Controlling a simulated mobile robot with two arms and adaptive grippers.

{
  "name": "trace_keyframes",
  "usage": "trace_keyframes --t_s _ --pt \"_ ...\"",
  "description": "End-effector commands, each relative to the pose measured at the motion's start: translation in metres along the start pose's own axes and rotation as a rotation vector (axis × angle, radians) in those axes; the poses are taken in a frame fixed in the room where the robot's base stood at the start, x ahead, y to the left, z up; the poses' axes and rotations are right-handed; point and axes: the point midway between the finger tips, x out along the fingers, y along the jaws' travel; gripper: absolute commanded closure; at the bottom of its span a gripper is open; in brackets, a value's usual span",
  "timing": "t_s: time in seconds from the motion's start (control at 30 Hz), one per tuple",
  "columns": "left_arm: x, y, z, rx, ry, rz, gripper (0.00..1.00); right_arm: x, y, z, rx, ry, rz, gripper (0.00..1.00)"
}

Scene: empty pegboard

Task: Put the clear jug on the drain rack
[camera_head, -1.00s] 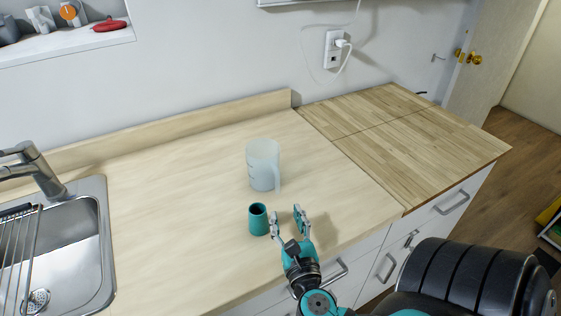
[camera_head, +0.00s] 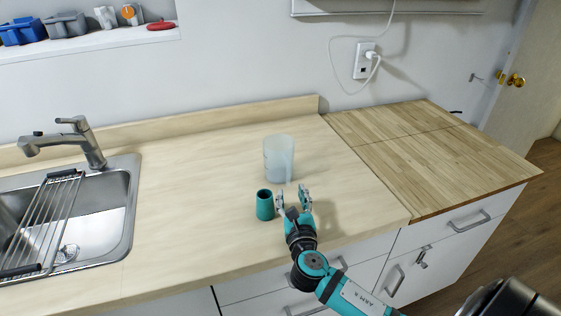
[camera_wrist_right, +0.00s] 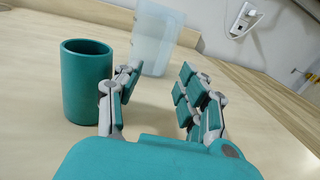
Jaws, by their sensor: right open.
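The clear jug (camera_head: 279,160) stands upright on the pale counter, just beyond my right gripper; it also shows in the right wrist view (camera_wrist_right: 152,42), ahead of the fingers. My right gripper (camera_head: 293,195) is open and empty, low over the counter. In the right wrist view its fingers (camera_wrist_right: 160,95) are spread, with the jug beyond the gap between them. The drain rack (camera_head: 42,222) is a set of metal bars with black ends lying across the sink at the left. My left gripper is not in view.
A teal cup (camera_head: 265,205) stands close to the left of my right gripper; it is also in the right wrist view (camera_wrist_right: 87,85). The sink (camera_head: 105,215) and faucet (camera_head: 75,140) are at the left. The counter between sink and cup is clear.

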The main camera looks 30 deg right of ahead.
Motion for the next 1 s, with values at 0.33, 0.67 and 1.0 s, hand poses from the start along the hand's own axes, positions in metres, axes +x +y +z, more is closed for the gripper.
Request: trace_keyframes --t_s 0.33,0.67,1.0 --pt "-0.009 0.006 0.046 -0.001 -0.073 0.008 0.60 0.034 -0.001 0.002 -0.001 -0.001 -0.002 0.60" --pt "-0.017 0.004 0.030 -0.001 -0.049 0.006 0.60 0.077 -0.002 0.003 -0.001 0.000 -0.001 0.60" --pt "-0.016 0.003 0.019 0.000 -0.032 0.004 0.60 0.080 -0.002 0.002 0.000 0.000 0.000 0.69"
